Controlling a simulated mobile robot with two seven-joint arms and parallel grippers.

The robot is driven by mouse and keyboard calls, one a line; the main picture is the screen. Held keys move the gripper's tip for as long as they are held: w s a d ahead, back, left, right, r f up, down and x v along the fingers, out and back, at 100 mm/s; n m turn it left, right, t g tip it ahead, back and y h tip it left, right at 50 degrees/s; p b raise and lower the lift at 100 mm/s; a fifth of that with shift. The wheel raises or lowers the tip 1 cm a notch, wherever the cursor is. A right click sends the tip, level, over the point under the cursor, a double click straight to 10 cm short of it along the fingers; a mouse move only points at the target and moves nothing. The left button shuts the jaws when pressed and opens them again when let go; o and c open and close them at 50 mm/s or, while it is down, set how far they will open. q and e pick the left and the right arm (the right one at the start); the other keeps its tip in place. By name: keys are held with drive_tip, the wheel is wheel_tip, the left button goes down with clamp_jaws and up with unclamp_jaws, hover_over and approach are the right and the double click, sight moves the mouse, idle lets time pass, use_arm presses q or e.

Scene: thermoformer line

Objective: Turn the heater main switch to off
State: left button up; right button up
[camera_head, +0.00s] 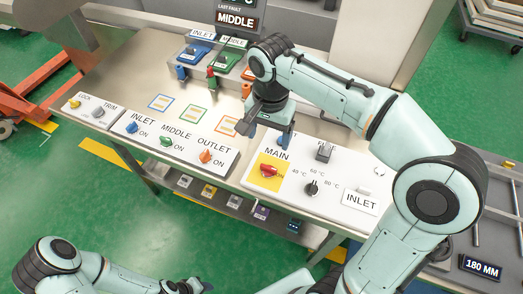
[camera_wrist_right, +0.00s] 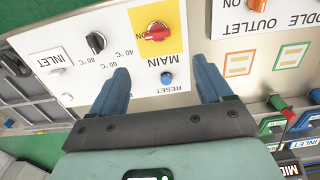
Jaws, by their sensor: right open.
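The heater main switch is a red rotary knob (camera_head: 268,170) on a yellow plate (camera_head: 259,183), under the word MAIN on a white panel. Its handle lies roughly crosswise, its right end near the ON mark. The knob also shows at the top of the right wrist view (camera_wrist_right: 157,32). My right gripper (camera_head: 272,140) is above the panel's back edge, behind the knob. In the wrist view its blue fingers (camera_wrist_right: 163,88) are apart and empty, with the blue RESET button (camera_wrist_right: 167,78) between them. The left arm's end (camera_head: 190,286) is low at the bottom edge; its fingers are unclear.
A black dial (camera_head: 312,188) and a dark switch (camera_head: 324,152) stand right of the yellow plate. A panel with blue, green and orange knobs (camera_head: 165,141) is to the left. Coloured latches (camera_head: 228,65) stand behind. Bare metal tabletop (camera_head: 130,82) lies at the left.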

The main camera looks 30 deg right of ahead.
hover_over(269, 167)
drive_tip(key=f+b, duration=0.1)
drive_tip(key=f, duration=0.4)
drive_tip(key=shift+s, duration=0.2)
wheel_tip(269, 167, down, 7)
drive_tip(key=shift+w+b, duration=0.15)
drive_tip(key=shift+b, duration=0.2)
drive_tip(key=shift+f, duration=0.5)
use_arm(q)
drive_tip(key=shift+s+f, duration=1.2)
drive_tip(key=shift+s, duration=0.05)
use_arm(e)
drive_tip(key=shift+a, duration=0.1)
drive_tip(key=c, duration=1)
